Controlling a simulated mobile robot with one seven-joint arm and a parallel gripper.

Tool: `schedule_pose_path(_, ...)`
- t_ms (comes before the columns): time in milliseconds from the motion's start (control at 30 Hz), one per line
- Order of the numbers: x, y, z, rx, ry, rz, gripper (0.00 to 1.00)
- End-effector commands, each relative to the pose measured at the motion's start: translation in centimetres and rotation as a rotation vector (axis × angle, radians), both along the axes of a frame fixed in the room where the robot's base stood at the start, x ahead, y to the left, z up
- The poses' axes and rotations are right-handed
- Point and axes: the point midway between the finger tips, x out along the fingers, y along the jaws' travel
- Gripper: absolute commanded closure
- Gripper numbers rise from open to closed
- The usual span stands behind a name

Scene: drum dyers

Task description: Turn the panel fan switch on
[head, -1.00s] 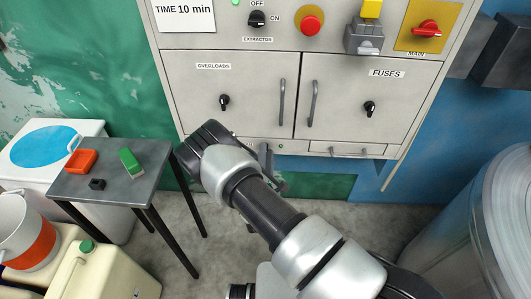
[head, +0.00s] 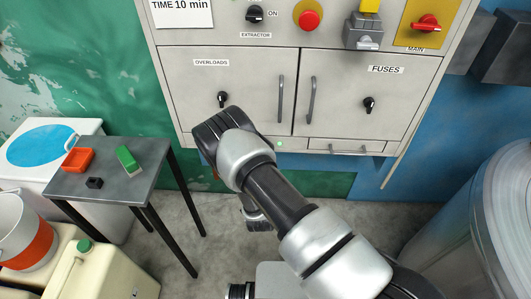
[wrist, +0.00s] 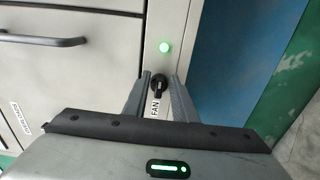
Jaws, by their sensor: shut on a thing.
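The panel fan switch (wrist: 158,86) is a small black knob above a FAN label (wrist: 156,108) in the wrist view. A round green lamp (wrist: 165,47) beside it glows. My gripper (wrist: 164,79) has one finger on each side of the knob and is shut on it. In the head view the knob and my fingertips are hidden behind my arm. The small lamp shows there as a pale green dot (head: 280,143) on the cabinet's lower strip.
The cabinet has overloads (head: 238,84) and fuses (head: 362,92) doors with handles above the strip. A drawer (head: 345,147) lies to the right. A side table (head: 110,178) with small items stands left; a metal drum (head: 500,220) stands right.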

Motion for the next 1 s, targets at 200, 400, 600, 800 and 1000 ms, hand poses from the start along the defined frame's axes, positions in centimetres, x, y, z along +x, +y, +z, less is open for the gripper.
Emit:
schedule_pose_path(200, -0.1, 0.1, -0.1, 0.009, 0.003, 0.002, 0.98)
schedule_pose_path(400, -0.1, 0.1, -0.1, 0.008, 0.003, 0.003, 0.98)
schedule_pose_path(600, -0.1, 0.1, -0.1, 0.007, 0.002, 0.002, 0.72)
schedule_pose_path(800, -0.4, 0.1, -0.1, 0.006, 0.002, 0.001, 0.72)
schedule_pose_path(1000, -3.5, 0.2, -0.1, 0.004, 0.005, 0.003, 0.72)
